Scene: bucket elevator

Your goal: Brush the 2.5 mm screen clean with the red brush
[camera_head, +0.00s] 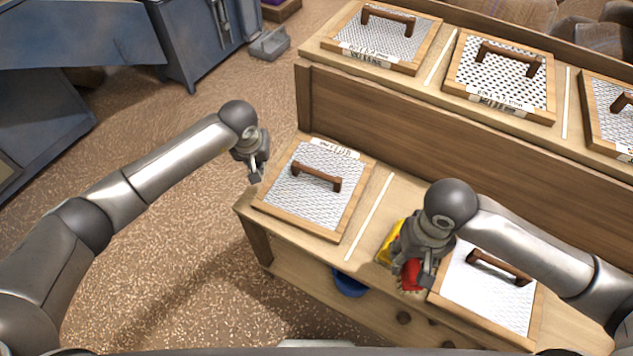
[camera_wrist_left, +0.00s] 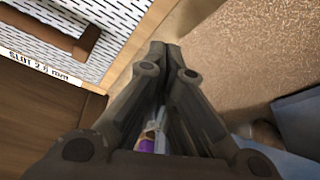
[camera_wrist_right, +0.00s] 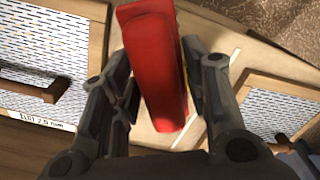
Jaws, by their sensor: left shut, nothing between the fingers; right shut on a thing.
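The 2.5 mm screen (camera_head: 322,205), a wood-framed mesh panel with a brown handle, lies on the lower bench at left; its label reads "SLOT 2.5 mm" in the left wrist view (camera_wrist_left: 45,70). My left gripper (camera_head: 256,176) is shut and empty beside the screen's left edge; its closed fingertips show in the left wrist view (camera_wrist_left: 165,48). My right gripper (camera_head: 418,280) is shut on the red brush (camera_head: 409,276), left of the other lower screen. The brush fills the middle of the right wrist view (camera_wrist_right: 155,65); its bristles cannot be made out.
A second lower screen (camera_head: 487,295), labelled 2.0 mm in the right wrist view (camera_wrist_right: 45,45), lies at right. A yellow object (camera_head: 388,245) is partly hidden behind my right gripper. Several screens (camera_head: 500,72) lie on the upper shelf. A blue container (camera_head: 350,285) sits below.

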